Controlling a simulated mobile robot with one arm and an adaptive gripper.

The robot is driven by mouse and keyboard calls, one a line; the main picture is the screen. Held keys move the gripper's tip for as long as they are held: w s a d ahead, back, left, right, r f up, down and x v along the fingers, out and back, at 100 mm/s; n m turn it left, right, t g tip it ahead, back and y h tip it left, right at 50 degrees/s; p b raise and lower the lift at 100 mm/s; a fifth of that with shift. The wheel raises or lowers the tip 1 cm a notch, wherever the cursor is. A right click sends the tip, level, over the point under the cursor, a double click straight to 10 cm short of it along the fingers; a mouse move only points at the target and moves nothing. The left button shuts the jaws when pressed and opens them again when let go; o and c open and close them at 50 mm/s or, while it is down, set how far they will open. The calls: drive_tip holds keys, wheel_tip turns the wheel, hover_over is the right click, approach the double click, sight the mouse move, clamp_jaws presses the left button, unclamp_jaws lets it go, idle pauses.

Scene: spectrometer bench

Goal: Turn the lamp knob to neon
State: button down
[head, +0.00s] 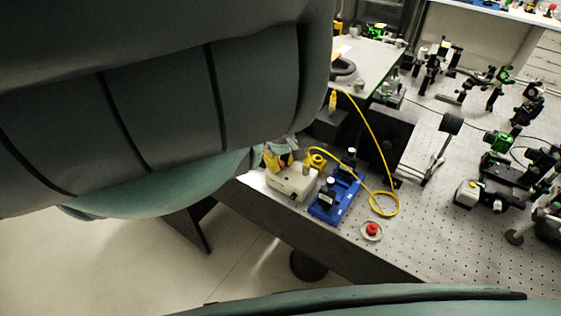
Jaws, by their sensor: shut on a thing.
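A small off-white box (291,183), which looks like the lamp unit, sits at the near left edge of the perforated bench. My gripper (277,161) is small and partly hidden behind my arm. Its yellow-orange tip parts are down at the back left of the box, touching or very close to it. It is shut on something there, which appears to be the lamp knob. The knob itself, its marks and its setting cannot be made out.
A blue base with black parts (335,196) stands just right of the box. A yellow cable (380,150) loops over the bench. A red button on a pale round base (371,231) sits near the front edge. Black optical mounts (500,165) fill the right side.

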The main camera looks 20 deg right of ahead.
sight(280, 161)
drive_tip(key=m, duration=0.4)
drive_tip(key=shift+w+m, duration=0.1)
drive_tip(key=shift+m, duration=0.2)
drive_tip(key=shift+m+b, duration=0.35)
drive_tip(key=shift+m, duration=1.85)
drive_tip(key=c, duration=0.8)
unclamp_jaws()
drive_tip(key=shift+c, duration=0.2)
wheel_tip(280, 161, up, 7)
drive_tip(key=shift+w+f, duration=0.1)
drive_tip(key=shift+f, duration=0.05)
drive_tip(key=shift+r, duration=0.4)
